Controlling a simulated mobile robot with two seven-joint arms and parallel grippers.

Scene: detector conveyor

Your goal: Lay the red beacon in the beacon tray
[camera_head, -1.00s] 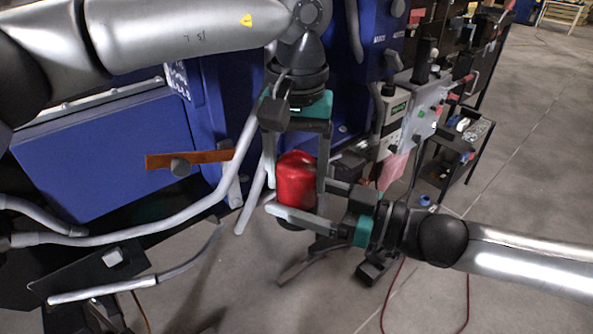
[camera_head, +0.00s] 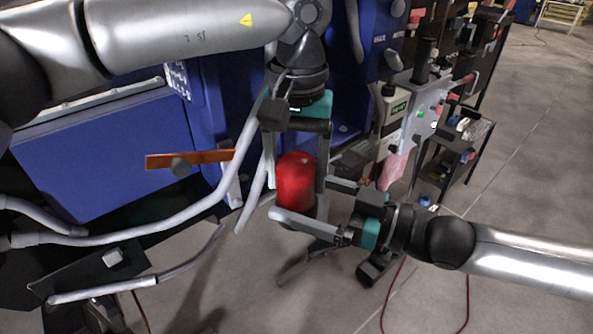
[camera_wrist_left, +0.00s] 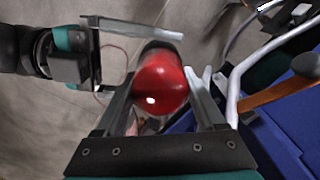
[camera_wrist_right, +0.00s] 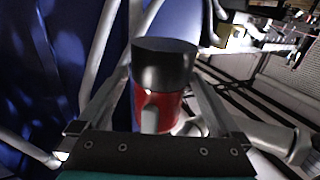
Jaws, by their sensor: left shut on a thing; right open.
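The red beacon (camera_head: 295,180) has a red dome and a dark base. It is held in the air in front of the blue machine. My left gripper (camera_head: 296,190) comes down from above and is shut on the beacon, with a finger at either side. In the left wrist view the red dome (camera_wrist_left: 160,82) sits between its fingers. My right gripper (camera_head: 300,205) reaches in from the right, open around the beacon's lower part. In the right wrist view the beacon's dark base (camera_wrist_right: 163,68) shows between the spread fingers. I cannot make out the beacon tray.
A blue machine (camera_head: 100,150) with grey hoses (camera_head: 150,225) and an orange bar (camera_head: 200,157) stands at left. A grey panel (camera_head: 425,110) and a dark shelf cart (camera_head: 455,160) stand at right. Open floor (camera_head: 530,200) lies at far right.

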